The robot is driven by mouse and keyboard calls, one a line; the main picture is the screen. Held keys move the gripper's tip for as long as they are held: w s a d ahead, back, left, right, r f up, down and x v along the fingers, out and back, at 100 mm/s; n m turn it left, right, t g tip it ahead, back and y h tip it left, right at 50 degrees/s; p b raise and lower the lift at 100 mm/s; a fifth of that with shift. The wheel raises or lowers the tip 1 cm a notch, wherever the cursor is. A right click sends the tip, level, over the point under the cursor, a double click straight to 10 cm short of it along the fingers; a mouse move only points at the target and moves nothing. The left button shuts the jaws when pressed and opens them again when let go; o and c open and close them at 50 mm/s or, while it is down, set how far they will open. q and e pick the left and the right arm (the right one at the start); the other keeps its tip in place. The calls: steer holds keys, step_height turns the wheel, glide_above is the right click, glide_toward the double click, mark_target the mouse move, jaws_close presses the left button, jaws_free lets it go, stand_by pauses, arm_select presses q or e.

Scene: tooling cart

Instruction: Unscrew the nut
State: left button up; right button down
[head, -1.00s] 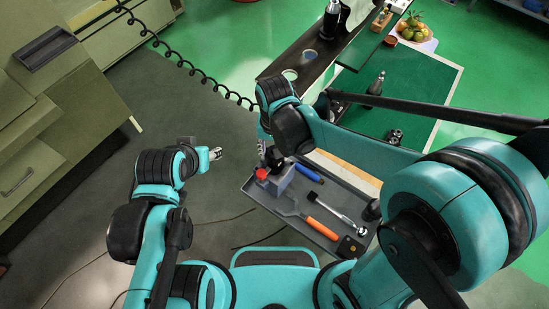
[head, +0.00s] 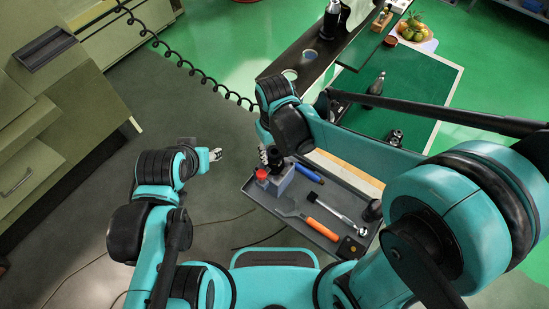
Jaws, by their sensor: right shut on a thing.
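My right gripper (head: 268,158) is over the far left corner of the grey tray (head: 250,192), just above a grey vise-like block (head: 281,183). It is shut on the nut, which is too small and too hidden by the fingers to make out. A red round part (head: 262,172) shows beside the block, close under the gripper. My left gripper (head: 215,155) is left of the tray, in free air and touching nothing. Its fingers are too small to tell whether they are open or shut.
The tray also holds a blue-handled tool (head: 309,174), a ratchet (head: 330,207), an orange-handled tool (head: 322,229) and a dark cup-like item (head: 372,210). A dark shelf with round holes (head: 305,58) stands behind. A coiled black cable (head: 205,80) hangs at the back left.

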steer(key=n, duration=0.6)
stand_by(0.3)
steer(key=n, duration=0.6)
steer(key=c, duration=0.7)
jaws_free()
steer(key=shift+c, duration=0.2)
